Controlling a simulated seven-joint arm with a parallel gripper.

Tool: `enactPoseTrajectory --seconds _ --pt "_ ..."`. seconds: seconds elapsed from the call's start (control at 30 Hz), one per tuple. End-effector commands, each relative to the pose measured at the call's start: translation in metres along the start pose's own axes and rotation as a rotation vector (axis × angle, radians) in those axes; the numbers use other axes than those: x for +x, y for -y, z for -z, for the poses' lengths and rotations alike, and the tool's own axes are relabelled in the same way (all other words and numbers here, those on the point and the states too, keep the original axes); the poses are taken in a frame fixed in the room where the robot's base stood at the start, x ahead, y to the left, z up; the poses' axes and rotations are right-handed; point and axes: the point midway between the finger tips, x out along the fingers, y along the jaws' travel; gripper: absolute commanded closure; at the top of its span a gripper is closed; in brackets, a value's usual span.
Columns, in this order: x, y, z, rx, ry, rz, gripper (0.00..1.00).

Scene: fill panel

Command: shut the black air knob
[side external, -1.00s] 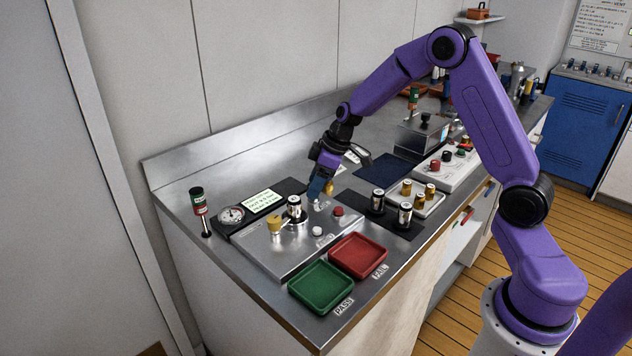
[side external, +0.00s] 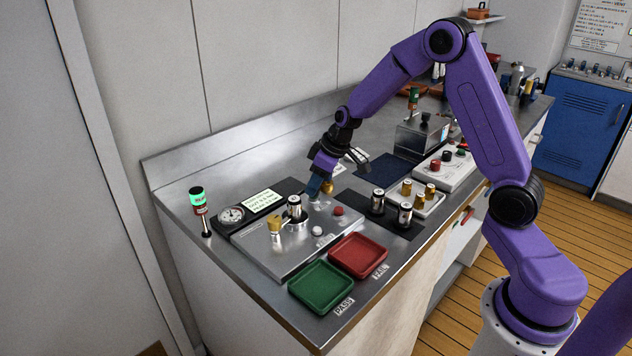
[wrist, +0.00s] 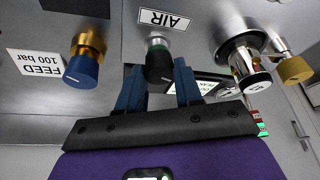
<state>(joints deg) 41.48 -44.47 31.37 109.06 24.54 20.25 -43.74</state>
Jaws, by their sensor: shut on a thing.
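The black air knob (wrist: 158,68) sits on a metal and green stem in the wrist view, under the AIR label (wrist: 163,19). My gripper (wrist: 159,75) is shut on it, with one blue finger on each side. In the side view my gripper (side external: 316,190) is low over the back right part of the metal panel (side external: 270,256), and it hides the knob there. The display (side external: 262,201) on the panel's back edge is lit, but its text is too small to read.
The blue FEED knob (wrist: 82,70) is left of my fingers in the wrist view; a seated cylinder (wrist: 246,68) and yellow knob (wrist: 294,68) are right. The beacon (side external: 197,199) is lit green. Green (side external: 322,288) and red (side external: 358,255) trays lie in front.

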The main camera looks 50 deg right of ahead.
Motion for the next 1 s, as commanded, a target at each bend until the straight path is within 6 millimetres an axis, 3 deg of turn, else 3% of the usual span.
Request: enactPoseTrajectory --seconds 1.0 --pt "0.0004 0.0055 0.002 0.649 0.001 -0.271 0.96"
